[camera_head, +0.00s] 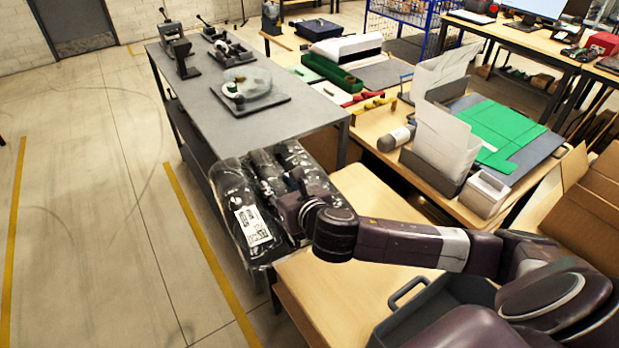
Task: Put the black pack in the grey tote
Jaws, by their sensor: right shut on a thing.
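Several black packs in clear plastic lie side by side at the near end of the grey metal bench, partly under its top. The leftmost black pack (235,190) shows a white label. My right gripper (287,200) reaches in from the right and is shut on one of the black packs (268,168) beside it. The gripper's own body hides its fingertips and part of that pack. The grey tote (408,291) stands at the bottom, right of the packs; its handle and rim show, and my right arm covers much of it. My left gripper is not in view.
The grey bench top (200,98) carries hand presses and a clear bag on a dark plate. A wooden table (345,292) has bare room between packs and tote.

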